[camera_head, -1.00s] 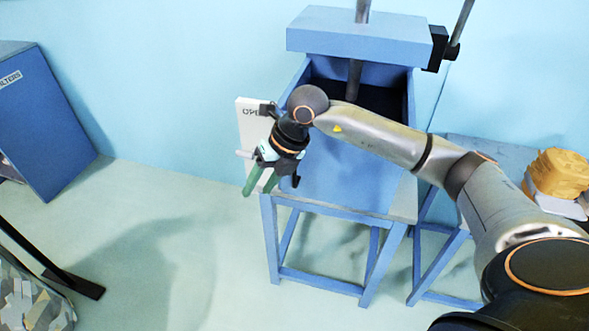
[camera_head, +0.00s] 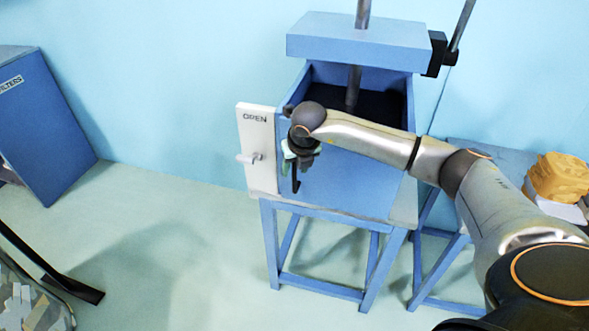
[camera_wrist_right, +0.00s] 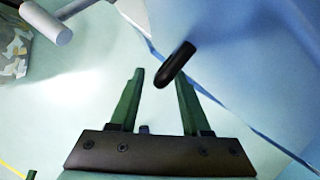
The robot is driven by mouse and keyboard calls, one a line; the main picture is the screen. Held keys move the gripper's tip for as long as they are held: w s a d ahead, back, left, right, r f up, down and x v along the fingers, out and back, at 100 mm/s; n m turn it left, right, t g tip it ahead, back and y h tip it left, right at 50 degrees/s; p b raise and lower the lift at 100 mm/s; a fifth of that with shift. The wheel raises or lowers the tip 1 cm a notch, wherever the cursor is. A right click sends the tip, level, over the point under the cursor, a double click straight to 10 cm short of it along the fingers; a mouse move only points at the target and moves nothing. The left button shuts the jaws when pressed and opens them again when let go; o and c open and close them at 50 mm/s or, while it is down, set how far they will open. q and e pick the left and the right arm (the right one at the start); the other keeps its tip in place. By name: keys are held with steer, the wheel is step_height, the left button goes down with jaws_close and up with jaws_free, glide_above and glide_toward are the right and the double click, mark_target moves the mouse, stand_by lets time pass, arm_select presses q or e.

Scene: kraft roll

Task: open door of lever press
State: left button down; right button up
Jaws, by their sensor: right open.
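The lever press (camera_head: 345,178) is a blue open-topped box on a blue stand. A white panel (camera_head: 257,135) marked "OPEN", with a white handle (camera_head: 249,158), is at its left side. A dark upright bar (camera_head: 296,180) shows at the left of the blue front. My right gripper (camera_head: 289,160) is at this left front edge, partly hidden by its own wrist. In the right wrist view its green fingers (camera_wrist_right: 160,78) are open, and a black rod (camera_wrist_right: 175,64) shows between and just beyond their tips. Contact cannot be told. The white handle also shows there (camera_wrist_right: 48,20).
The press's top plate (camera_head: 360,43) and lever (camera_head: 462,25) rise above the box. A side table (camera_head: 480,150) at the right bears a yellow-orange bundle (camera_head: 558,177). A blue cabinet (camera_head: 45,125) stands at the left. The floor (camera_head: 180,220) between is largely clear.

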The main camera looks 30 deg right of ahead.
steer(key=shift+w+f, duration=0.25)
steer(key=shift+f, duration=0.4)
jaws_close()
stand_by(1.0)
